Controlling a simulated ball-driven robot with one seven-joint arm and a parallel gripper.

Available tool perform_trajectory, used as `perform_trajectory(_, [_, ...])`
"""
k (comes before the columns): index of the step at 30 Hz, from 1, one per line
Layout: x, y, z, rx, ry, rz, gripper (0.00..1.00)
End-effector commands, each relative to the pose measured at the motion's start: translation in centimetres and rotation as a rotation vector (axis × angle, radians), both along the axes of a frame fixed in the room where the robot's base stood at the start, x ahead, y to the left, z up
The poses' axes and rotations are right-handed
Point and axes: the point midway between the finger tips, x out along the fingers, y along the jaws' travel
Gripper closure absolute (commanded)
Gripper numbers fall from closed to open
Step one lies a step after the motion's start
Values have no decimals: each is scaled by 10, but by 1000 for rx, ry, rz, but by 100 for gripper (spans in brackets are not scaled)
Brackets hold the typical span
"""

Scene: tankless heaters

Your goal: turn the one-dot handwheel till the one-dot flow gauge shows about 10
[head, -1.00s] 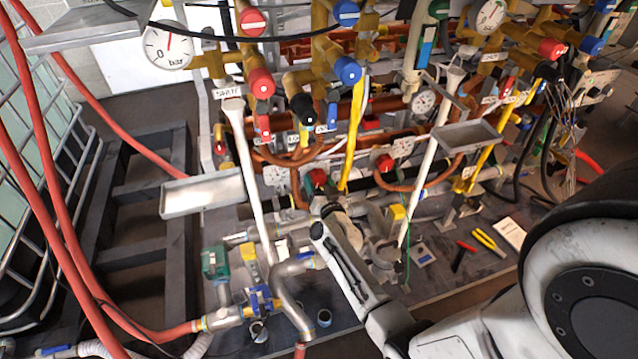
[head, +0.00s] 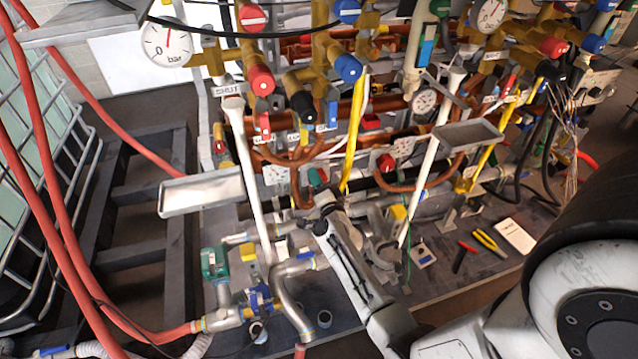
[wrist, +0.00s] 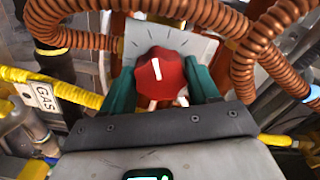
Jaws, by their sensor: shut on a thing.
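A red ribbed handwheel (wrist: 161,77) with a white bar mark sits in front of a pale plate (wrist: 190,46) with dark tick marks in the wrist view. My gripper (wrist: 163,86) has its teal fingers on both sides of the handwheel and is shut on it. The white bar points nearly straight up, tilted slightly left. In the head view my gripper (head: 318,178) is at the lower pipes, and the handwheel is mostly hidden there. A small pale gauge plate (head: 275,175) stands just left of it. Its dots and reading are too small to tell.
Copper corrugated hoses (wrist: 268,45) curve close around the handwheel. A yellow hose (head: 354,135) and a white pipe (head: 248,180) run nearby. A metal tray (head: 201,191) juts out at left. A similar red knob (head: 386,163) is to the right.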

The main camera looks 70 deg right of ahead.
Motion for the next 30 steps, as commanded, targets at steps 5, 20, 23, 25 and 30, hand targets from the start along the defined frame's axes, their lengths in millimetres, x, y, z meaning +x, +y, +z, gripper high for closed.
perform_trajectory(5, [4,1,0,51,-57,9,70])
perform_trajectory(20, [5,1,1,85,-101,9,70])
perform_trajectory(23, [5,1,2,85,-100,9,70])
perform_trajectory(25, [5,1,2,85,-100,9,39])
perform_trajectory(30, [4,1,2,83,-99,7,29])
